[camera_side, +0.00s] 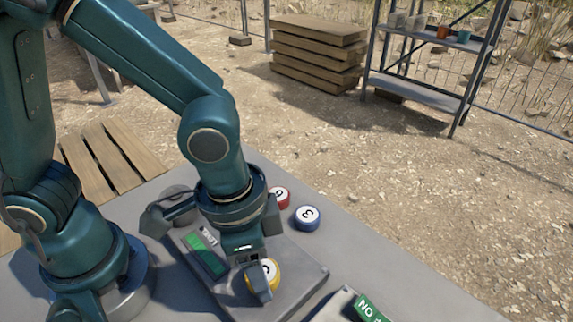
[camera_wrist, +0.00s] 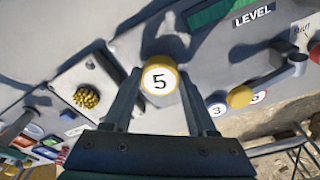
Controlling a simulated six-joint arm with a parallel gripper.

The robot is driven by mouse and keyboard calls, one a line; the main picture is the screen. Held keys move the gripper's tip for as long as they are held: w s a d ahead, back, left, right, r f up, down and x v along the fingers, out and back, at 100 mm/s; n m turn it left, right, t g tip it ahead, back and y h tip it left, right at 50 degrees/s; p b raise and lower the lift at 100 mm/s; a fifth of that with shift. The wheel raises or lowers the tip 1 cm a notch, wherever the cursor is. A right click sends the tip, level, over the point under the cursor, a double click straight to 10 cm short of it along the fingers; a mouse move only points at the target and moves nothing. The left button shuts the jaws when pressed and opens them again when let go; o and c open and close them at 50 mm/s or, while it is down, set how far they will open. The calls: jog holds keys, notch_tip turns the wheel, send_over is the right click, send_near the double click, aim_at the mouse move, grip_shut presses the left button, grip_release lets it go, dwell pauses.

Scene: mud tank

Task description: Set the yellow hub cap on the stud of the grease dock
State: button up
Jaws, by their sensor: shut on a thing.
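The yellow hub cap (camera_wrist: 160,80), with a white face marked 5, is between the two fingers of my gripper (camera_wrist: 158,88) in the wrist view. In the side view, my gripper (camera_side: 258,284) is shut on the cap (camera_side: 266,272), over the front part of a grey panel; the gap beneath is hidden. To the left in the wrist view, a light grey block (camera_wrist: 68,84) bears a small dark stud (camera_wrist: 90,65) and a knobbly golden piece (camera_wrist: 87,97). I cannot tell for sure that this block is the grease dock.
A blue cap marked 3 (camera_side: 307,217) and a red cap (camera_side: 281,196) lie beyond the panel (camera_side: 305,278). A lever with a yellow knob (camera_wrist: 240,96) is on the right in the wrist view.

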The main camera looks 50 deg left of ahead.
jog(key=shift+f, duration=0.2)
jog(key=o, duration=1.4)
jog(key=shift+o, duration=0.2)
jog(key=shift+o, duration=0.6)
jog(key=shift+r, duration=0.15)
jog(key=shift+r, duration=3.65)
